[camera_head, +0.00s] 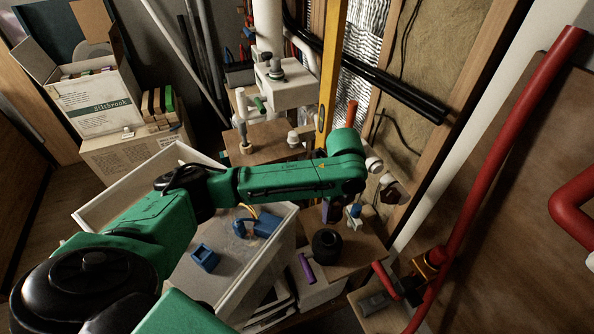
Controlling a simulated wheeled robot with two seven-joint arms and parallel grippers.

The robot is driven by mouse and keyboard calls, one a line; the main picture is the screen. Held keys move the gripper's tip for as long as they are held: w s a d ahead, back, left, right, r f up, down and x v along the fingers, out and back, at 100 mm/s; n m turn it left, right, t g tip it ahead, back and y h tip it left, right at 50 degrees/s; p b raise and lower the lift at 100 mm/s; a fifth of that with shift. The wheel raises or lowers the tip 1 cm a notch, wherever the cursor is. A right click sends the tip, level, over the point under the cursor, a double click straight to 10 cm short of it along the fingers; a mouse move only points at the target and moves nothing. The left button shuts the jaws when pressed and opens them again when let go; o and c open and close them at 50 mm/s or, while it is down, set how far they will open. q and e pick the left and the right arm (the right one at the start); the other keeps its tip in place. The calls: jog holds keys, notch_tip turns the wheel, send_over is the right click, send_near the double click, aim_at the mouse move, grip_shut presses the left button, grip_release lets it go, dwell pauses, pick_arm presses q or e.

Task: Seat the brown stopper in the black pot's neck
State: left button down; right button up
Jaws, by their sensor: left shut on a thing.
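The black pot (327,246) stands upright on a brown wooden surface right of centre, its round neck opening facing up and looking empty. My left arm reaches across from the left. The stopper's far side and exact tilt are hard to make out. My right gripper is out of view.
A white open tray (262,262) with blue parts lies left of the pot. Red pipes (492,185) rise at right. A yellow level (330,75) stands behind the arm.

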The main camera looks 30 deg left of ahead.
pick_arm(q)
jog(key=shift+s+d+m, duration=0.25)
jog(key=shift+m, duration=0.05)
jog(key=shift+a, duration=0.15)
jog(key=shift+r+p, duration=0.1)
jog(key=shift+p, duration=0.25)
jog(key=b, duration=0.2)
send_near(328, 241)
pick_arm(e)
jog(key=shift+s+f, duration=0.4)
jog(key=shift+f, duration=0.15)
pick_arm(q)
jog(key=shift+f+b, duration=0.6)
jog(key=shift+f, duration=1.1)
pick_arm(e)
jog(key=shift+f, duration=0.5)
pick_arm(q)
jog(key=shift+s+f, duration=0.1)
jog(key=shift+f, duration=0.65)
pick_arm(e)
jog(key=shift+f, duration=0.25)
